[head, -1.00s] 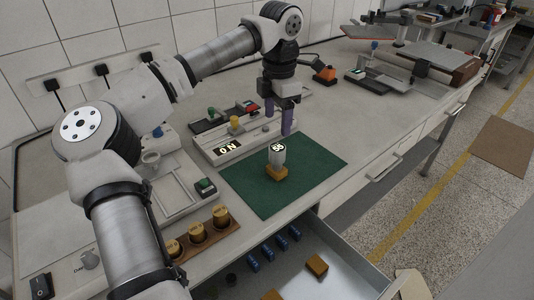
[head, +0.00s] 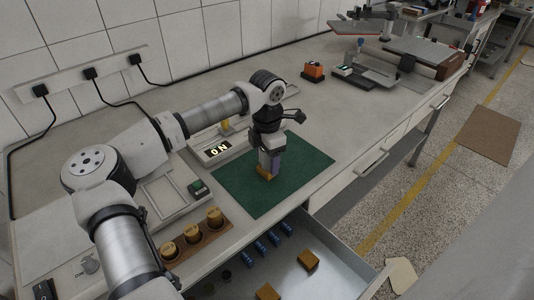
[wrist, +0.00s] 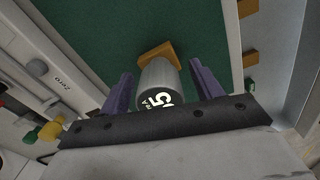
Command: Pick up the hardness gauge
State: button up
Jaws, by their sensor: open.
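The hardness gauge (wrist: 158,85) is a grey cylinder with a lit number on its top. It stands on a small tan block (wrist: 157,52) on the green mat (wrist: 95,30). In the head view my gripper hides most of the gauge, and the tan block (head: 266,175) shows below on the mat (head: 240,190). My gripper (head: 269,160) points down over the gauge. In the wrist view the purple fingers of my gripper (wrist: 157,88) are open, one on each side of the gauge, with gaps between.
An open drawer (head: 330,275) in front holds blue pieces (head: 268,245) and tan blocks (head: 308,260). A wooden rack with brass weights (head: 197,240) stands left of the mat. A device with a lit "ON" display (head: 217,149) is behind. The mat's right part is clear.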

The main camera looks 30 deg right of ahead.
jog(key=shift+c, duration=0.4)
jog(key=c, duration=1.2)
